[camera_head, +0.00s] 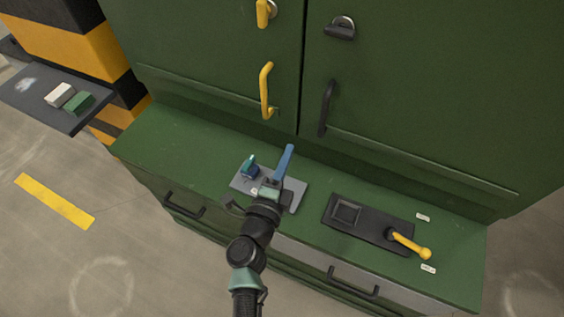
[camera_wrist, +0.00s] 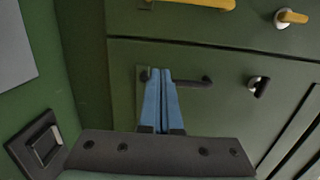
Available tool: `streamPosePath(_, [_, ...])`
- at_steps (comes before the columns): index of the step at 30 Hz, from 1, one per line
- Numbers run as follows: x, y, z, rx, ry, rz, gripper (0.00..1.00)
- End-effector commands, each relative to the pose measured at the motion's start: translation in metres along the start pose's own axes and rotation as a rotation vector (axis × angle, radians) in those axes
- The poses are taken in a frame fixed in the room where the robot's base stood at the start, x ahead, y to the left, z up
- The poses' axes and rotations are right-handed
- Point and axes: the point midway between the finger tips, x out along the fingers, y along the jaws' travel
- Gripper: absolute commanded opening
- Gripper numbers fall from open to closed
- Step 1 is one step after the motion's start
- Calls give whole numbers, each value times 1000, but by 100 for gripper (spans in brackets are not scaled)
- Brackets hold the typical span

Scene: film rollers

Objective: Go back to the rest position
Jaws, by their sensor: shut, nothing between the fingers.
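My gripper (camera_head: 288,152) has blue fingers that are closed together with nothing between them. In the head view it is above the green ledge of the cabinet, over the far edge of a grey plate (camera_head: 296,193), pointing toward the cabinet doors. In the wrist view the shut fingers (camera_wrist: 163,84) point at a door with a black handle (camera_wrist: 190,81), covering part of it. I cannot tell how far the fingertips are from the door. Part of the grey plate is hidden under my arm.
A teal and blue knob (camera_head: 249,167) stands on the plate. A black panel (camera_head: 350,222) with a yellow lever (camera_head: 410,245) lies to the right. Yellow (camera_head: 266,91) and black door handles stick out behind. A grey shelf (camera_head: 30,104) holding two blocks is at left.

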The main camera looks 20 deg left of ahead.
Motion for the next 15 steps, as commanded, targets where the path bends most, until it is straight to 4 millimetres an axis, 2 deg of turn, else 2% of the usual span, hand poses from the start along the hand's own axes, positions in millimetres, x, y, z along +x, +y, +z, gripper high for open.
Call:
streamPosePath(2, [-10, 2, 2, 0, -1, 2, 0])
streamPosePath(6, [-18, 1, 3, -1, -1, 1, 0])
streamPosePath(15, [-19, 0, 3, -2, -2, -1, 0])
